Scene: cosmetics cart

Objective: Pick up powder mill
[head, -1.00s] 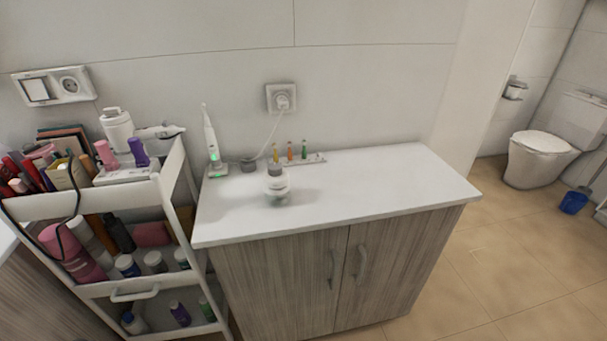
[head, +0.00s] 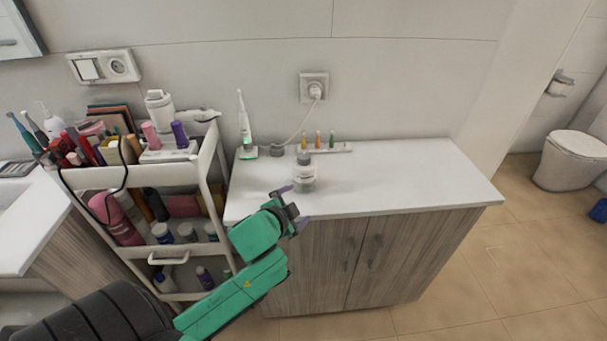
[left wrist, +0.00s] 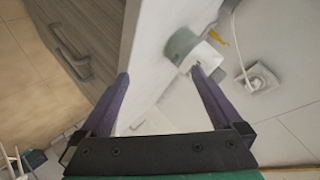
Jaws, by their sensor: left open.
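The powder mill appears to be the white jar with a grey lid (head: 306,172), standing upright on the white counter (head: 400,178) near its left part. In the left wrist view the jar (left wrist: 181,46) lies past the fingertips, upper right of centre, with the right finger partly overlapping it. My left gripper (head: 294,207) is open and empty at the counter's front edge, just in front of and left of the jar. Its two purple fingers (left wrist: 160,74) are spread wide in the left wrist view. My right gripper is not in view.
A green-lit electric toothbrush (head: 245,130) and a small rack of coloured brush heads (head: 325,147) stand behind the jar. A crowded white cart (head: 140,180) is left of the counter. The counter's right half is clear. A wall outlet (head: 314,87) holds a plug.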

